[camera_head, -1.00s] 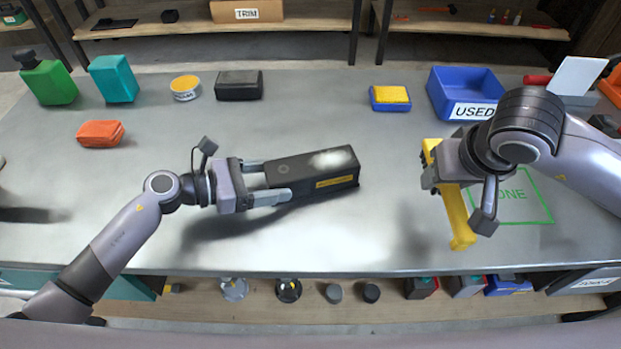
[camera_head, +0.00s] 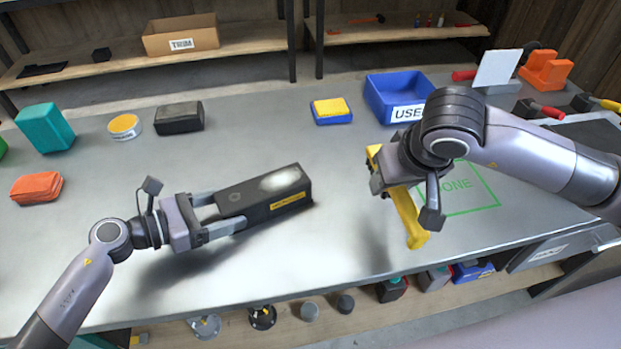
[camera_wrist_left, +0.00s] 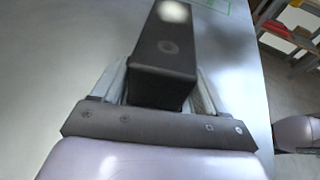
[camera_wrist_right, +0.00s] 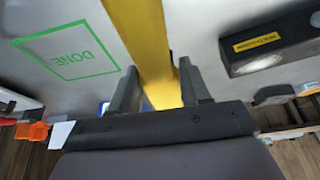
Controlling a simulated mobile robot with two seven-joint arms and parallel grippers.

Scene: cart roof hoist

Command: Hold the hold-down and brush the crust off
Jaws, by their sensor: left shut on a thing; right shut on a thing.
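The hold-down is a black block with a yellow label (camera_head: 262,196) and a whitish crust patch (camera_head: 280,180) on its top near the far end. My left gripper (camera_head: 220,214) is shut on its near end; the left wrist view shows the block (camera_wrist_left: 165,60) between the fingers. The block also shows in the right wrist view (camera_wrist_right: 275,48). My right gripper (camera_head: 388,180) is shut on a yellow-handled tool (camera_head: 408,215), apart from the block and to its right. The tool also shows in the right wrist view (camera_wrist_right: 145,45). Its brush end cannot be made out.
A green DONE outline (camera_head: 470,187) is marked on the table behind my right arm. A blue USED bin (camera_head: 385,105), a yellow-and-blue sponge (camera_head: 332,110), a black block (camera_head: 179,118), a round tin (camera_head: 124,127) and an orange cloth (camera_head: 36,188) stand around. The middle is clear.

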